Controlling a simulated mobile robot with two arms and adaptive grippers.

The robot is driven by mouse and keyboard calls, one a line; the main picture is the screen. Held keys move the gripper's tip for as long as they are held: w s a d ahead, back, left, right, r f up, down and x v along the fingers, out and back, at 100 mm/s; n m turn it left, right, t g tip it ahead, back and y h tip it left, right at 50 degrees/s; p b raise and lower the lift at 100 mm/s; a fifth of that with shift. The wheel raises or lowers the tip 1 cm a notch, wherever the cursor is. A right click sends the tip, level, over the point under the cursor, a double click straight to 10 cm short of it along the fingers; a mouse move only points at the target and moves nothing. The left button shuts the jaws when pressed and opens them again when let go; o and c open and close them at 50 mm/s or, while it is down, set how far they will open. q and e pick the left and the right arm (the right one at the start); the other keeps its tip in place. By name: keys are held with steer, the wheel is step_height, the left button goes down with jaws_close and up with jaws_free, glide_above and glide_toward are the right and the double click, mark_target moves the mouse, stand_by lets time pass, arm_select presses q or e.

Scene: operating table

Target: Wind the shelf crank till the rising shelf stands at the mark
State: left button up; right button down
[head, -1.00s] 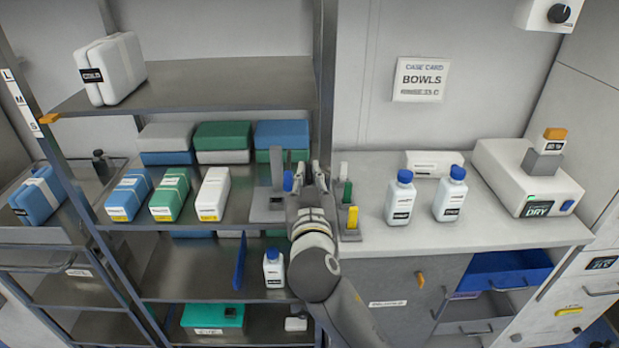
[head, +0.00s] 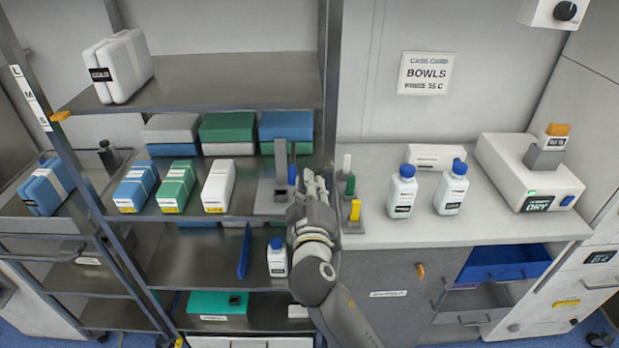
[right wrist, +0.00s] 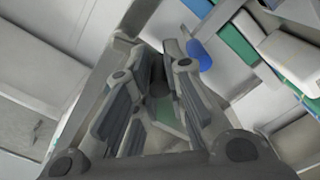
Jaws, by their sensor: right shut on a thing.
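The shelf crank is a grey upright stand (head: 281,160) with a blue knob (head: 292,174), at the right end of the middle shelf. My right gripper (head: 316,184) is just right of the blue knob, shut on what seems to be the crank handle, mostly hidden by the fingers. In the right wrist view the fingers (right wrist: 160,85) close around a dark grey part, with the blue knob (right wrist: 200,55) outside them. The top shelf (head: 210,82) has an orange pointer (head: 60,116) beside the L, M, S scale (head: 30,97), near S. My left gripper is not in view.
A white case (head: 120,67) stands on the top shelf; several boxes sit below it. Right of my gripper stand coloured pegs (head: 354,210), two blue-capped bottles (head: 402,190) and a white DRY machine (head: 535,175). A wall card (head: 427,73) reads BOWLS. The counter front is clear.

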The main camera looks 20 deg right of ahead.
steer(key=n, duration=0.1)
steer(key=f+n+p, duration=0.1)
steer(key=n, duration=0.1)
steer(key=shift+s+d+f+n, duration=0.1)
steer(key=shift+d+f+n, duration=0.1)
steer(key=shift+d+n, duration=0.1)
steer(key=shift+s+d+f+n+p, duration=0.1)
steer(key=shift+d+f+n+p, duration=0.2)
steer(key=shift+n, duration=0.35)
steer(key=shift+d+f+n+p, duration=0.1)
steer(key=shift+n+p, duration=0.25)
steer(key=shift+n, duration=0.3)
steer(key=c, duration=1.4)
jaws_free()
steer(key=v, duration=1.2)
steer(key=shift+r, duration=0.1)
